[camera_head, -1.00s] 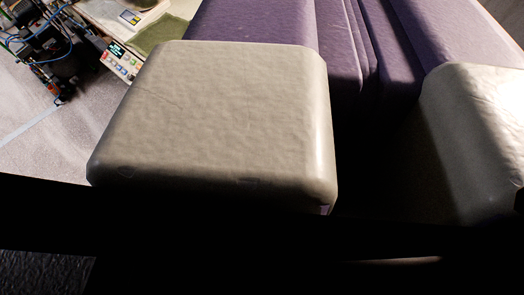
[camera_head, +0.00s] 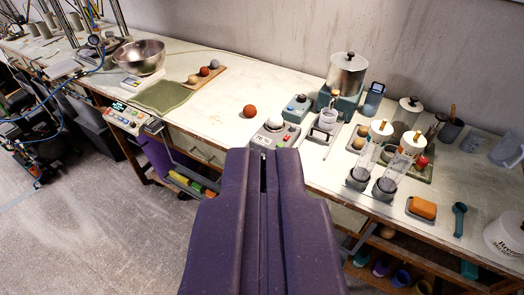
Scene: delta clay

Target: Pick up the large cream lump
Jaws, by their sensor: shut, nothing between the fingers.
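My gripper (camera_head: 263,153) is the purple form in the middle of the view, pointing at the table's front edge. Its two fingers are shut, with only a narrow dark slit between them, and it holds nothing. A pale cream ball (camera_head: 193,79) sits at the near end of a wooden board (camera_head: 221,71), beside an orange ball (camera_head: 204,71) and a grey ball (camera_head: 214,63). Another pale greyish ball (camera_head: 273,122) sits on a small grey device just beyond the fingertips. I cannot tell which pale ball is the large cream lump.
A reddish-brown ball (camera_head: 249,111) lies on the white table (camera_head: 225,110). A steel bowl (camera_head: 139,55) and green cloth (camera_head: 162,95) are to the left. Jars, clear cylinders and an orange block (camera_head: 423,208) crowd the right. Open floor (camera_head: 110,220) lies front left.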

